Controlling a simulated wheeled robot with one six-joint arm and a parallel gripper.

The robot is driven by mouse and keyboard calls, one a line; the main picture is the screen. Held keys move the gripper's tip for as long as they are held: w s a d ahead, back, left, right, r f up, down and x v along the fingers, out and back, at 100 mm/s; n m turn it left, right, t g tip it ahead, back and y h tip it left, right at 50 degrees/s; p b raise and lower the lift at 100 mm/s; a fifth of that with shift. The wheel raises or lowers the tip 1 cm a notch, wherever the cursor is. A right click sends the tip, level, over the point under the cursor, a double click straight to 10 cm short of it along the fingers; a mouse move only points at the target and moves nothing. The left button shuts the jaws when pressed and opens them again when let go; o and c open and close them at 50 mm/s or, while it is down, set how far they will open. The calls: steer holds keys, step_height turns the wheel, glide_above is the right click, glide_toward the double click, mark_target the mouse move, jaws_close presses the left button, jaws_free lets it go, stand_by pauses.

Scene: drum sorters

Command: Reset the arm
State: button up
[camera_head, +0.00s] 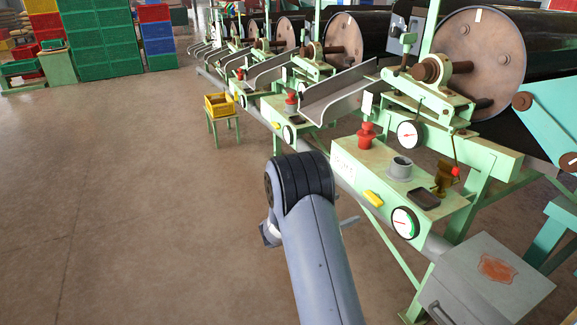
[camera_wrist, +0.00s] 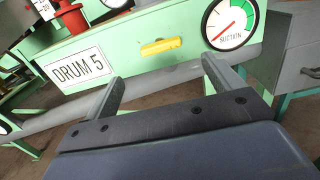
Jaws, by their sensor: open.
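My gripper (camera_wrist: 160,85) shows in the wrist view with its two fingers spread apart and nothing between them. It faces the pale green front of the drum 5 machine (camera_wrist: 115,48), with the "DRUM 5" label (camera_wrist: 78,72) and a yellow handle (camera_wrist: 160,46) ahead. In the head view my grey arm reaches up from the bottom, to the left of the machine. The gripper is mostly hidden behind the arm there. I cannot tell the exact gap between the fingers and the machine.
The suction gauge (camera_head: 405,222), red knob (camera_head: 367,135) and grey cup (camera_head: 400,170) are on the machine at right. A grey cabinet (camera_head: 480,285) stands at lower right. A yellow crate (camera_head: 219,104) sits on a small stool. The floor (camera_head: 120,200) at left is clear.

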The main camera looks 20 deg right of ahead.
mark_target(370, 198)
steer(key=d, duration=0.7)
steer(key=d+b, duration=0.1)
steer(key=d, duration=0.2)
steer(key=shift+w+d, duration=0.15)
steer(key=shift+w, duration=0.2)
steer(key=shift+f+b, duration=0.15)
steer(key=shift+b, duration=0.2)
steer(key=shift+m, duration=0.6)
steer(key=shift+r, duration=0.25)
